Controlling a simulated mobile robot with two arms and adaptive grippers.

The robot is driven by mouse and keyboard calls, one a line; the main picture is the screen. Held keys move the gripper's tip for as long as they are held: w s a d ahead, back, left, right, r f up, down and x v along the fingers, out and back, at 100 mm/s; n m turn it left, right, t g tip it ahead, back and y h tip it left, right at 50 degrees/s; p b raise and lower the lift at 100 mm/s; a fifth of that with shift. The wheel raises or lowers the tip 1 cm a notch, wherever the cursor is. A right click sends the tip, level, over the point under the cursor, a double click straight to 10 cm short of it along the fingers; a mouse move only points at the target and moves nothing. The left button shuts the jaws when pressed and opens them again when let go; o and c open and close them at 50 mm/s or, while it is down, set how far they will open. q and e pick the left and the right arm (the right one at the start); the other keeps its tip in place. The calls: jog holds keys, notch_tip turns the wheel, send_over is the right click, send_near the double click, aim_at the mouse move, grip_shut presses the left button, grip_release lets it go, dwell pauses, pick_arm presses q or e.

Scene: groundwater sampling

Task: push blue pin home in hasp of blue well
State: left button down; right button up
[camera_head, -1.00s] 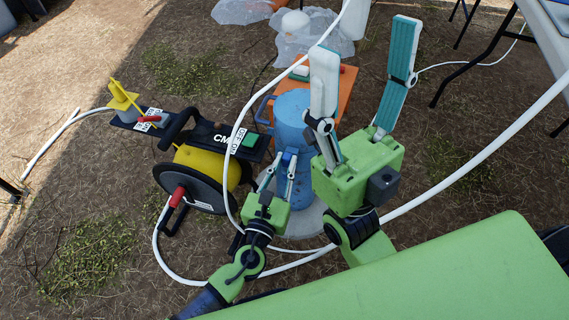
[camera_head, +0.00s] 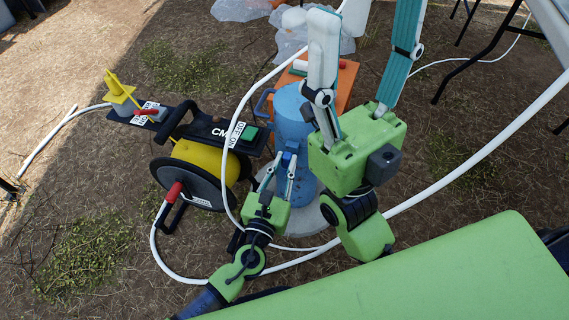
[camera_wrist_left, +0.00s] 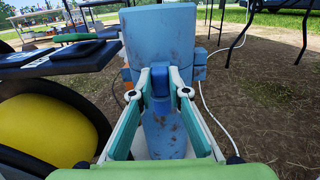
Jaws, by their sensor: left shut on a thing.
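The blue well (camera_head: 294,110) is an upright blue casing with a side handle, standing on a round grey base. My left gripper (camera_head: 282,158) is at the near side of the well, its fingers closed around a small blue piece at the hasp. In the left wrist view the left gripper (camera_wrist_left: 170,80) has its fingertips close together on the blue pin (camera_wrist_left: 160,84), against the well's front (camera_wrist_left: 160,40). How deep the pin sits cannot be told; the fingers hide part of it. My right gripper (camera_head: 365,50) is raised, open and empty, nearer the camera, right of the well.
A yellow cable reel (camera_head: 205,165) stands left of the well. A white hose (camera_head: 470,150) curves across, passing close to the well and both arms.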

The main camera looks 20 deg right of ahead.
pick_arm(q)
jog(key=c, duration=1.8)
grip_release()
jog(key=shift+f, duration=0.15)
jog(key=shift+c, duration=0.2)
jog(key=v, duration=1.2)
